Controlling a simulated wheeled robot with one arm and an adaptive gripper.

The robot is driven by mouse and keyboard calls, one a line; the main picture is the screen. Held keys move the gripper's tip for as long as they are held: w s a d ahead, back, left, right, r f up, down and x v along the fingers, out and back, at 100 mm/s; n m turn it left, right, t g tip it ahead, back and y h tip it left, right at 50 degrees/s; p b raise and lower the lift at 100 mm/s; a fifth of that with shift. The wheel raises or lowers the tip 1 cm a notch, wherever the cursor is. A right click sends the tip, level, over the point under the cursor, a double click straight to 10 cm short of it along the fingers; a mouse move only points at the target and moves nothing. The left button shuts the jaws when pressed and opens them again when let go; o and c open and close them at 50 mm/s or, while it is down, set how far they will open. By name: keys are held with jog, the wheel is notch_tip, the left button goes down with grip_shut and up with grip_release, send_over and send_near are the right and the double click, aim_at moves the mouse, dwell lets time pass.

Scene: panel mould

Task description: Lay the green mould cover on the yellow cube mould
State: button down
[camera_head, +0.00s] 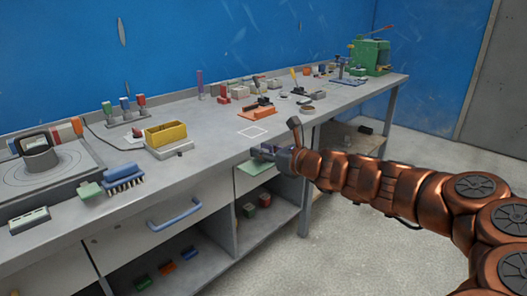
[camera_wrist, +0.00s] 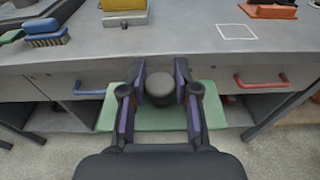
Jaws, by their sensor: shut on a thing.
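The green mould cover (camera_wrist: 108,118) is a flat green plate with a dark round knob (camera_wrist: 159,88). My gripper (camera_wrist: 159,92) is shut on this knob, with a finger on each side. The plate hangs level in front of the bench's front edge, and in the head view the cover (camera_head: 252,169) shows below my gripper (camera_head: 268,152). The yellow cube mould (camera_head: 166,133) stands on a grey base on the bench, left of my gripper. Only its lower part (camera_wrist: 123,4) shows at the top of the wrist view.
The grey bench (camera_head: 215,140) has drawers with a blue handle (camera_head: 174,213) and a red handle (camera_wrist: 262,82). A white square outline (camera_head: 252,132) marks bare bench top. A blue brush (camera_head: 124,177) lies left of the mould. An orange tray (camera_head: 258,110) stands farther right.

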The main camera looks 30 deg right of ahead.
jog(key=shift+a, duration=0.3)
jog(key=w+a+f+n+g+y, duration=0.3)
jog(key=a+f, duration=0.4)
jog(key=a, duration=0.3)
jog(key=w+a+f+n+g+y, duration=0.3)
jog(key=w+a+f+n+y, duration=0.1)
jog(key=a, duration=0.6)
notch_tip(320, 180, down, 4)
jog(key=n+y, duration=0.1)
jog(key=y, duration=0.1)
jog(key=shift+w+r+g+y, duration=0.15)
jog(key=shift+r+g+y, duration=0.05)
jog(key=shift+g+y, duration=0.1)
jog(key=shift+d, duration=0.2)
